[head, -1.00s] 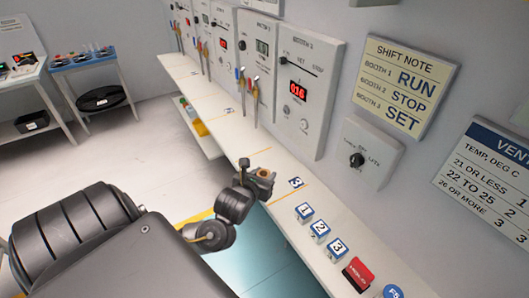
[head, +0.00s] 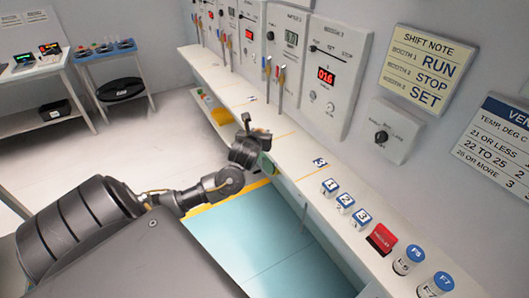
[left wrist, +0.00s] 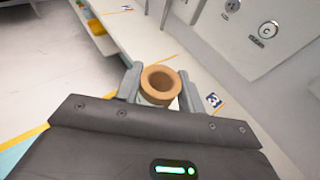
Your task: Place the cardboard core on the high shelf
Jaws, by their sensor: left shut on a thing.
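My left gripper (head: 264,160) is shut on a brown cardboard core (left wrist: 161,86), a short hollow ring. In the left wrist view the core stands between the two grey fingers with its open top showing. In the head view the gripper hides most or all of the core. The gripper is at the front edge of a long white shelf (head: 290,150) along the wall, left of the tag marked 3 (head: 319,162). I cannot tell its height above that shelf, or whether this is the high shelf. My right gripper is not in view.
A lower shelf (head: 222,122) with yellow and green items sits under the long one. Numbered blue-topped blocks (head: 345,202), a red block (head: 382,238) and round blue-topped pieces (head: 408,260) stand on the long shelf. Wall panels with levers (head: 281,85) rise behind it.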

